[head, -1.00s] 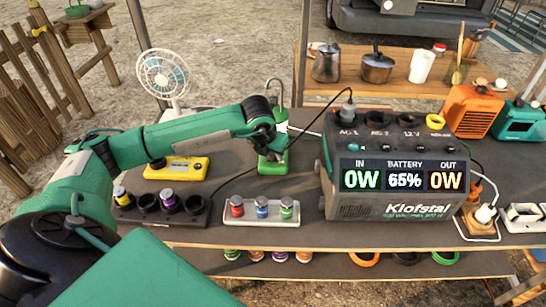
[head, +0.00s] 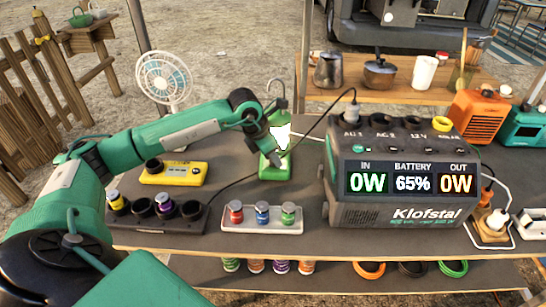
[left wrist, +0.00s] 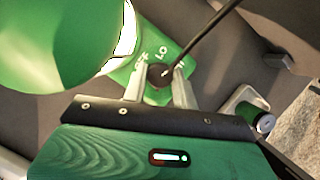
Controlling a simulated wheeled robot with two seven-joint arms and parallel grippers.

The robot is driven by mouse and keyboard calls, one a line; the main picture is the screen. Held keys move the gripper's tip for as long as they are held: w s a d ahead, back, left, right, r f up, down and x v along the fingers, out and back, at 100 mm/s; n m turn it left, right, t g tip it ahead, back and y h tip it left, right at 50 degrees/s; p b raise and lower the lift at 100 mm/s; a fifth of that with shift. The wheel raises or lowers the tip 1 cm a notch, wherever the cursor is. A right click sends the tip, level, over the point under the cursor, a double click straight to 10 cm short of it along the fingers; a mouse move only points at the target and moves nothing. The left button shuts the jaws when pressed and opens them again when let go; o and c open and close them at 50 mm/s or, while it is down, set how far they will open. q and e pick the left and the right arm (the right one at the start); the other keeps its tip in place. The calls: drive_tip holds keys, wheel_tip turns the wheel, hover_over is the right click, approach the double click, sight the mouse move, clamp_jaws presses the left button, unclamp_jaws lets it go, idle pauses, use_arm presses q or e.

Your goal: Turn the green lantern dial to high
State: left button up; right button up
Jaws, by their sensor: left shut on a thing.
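The green lantern (head: 270,173) stands on the table left of the power station, with a wire hook on top and a bright white lit panel. In the left wrist view, its green base (left wrist: 122,72) carries the letters OFF and LO, with a further label partly hidden. My left gripper (head: 279,157) is at the front of the lantern. In the left wrist view its two fingers (left wrist: 160,90) are shut on the dark dial (left wrist: 160,74), one on each side. I cannot tell exactly where the dial points. My right gripper is not in view.
The Klofstal power station (head: 400,172) stands close on the right, and a dark cable runs by the lantern. A tray of colored jars (head: 262,226) lies in front. A yellow device (head: 172,173) and a fan (head: 165,78) are to the left.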

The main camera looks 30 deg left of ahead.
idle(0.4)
use_arm(q)
drive_tip(key=o, duration=1)
drive_tip(key=v, duration=1.4)
drive_tip(key=shift+a+f, duration=0.1)
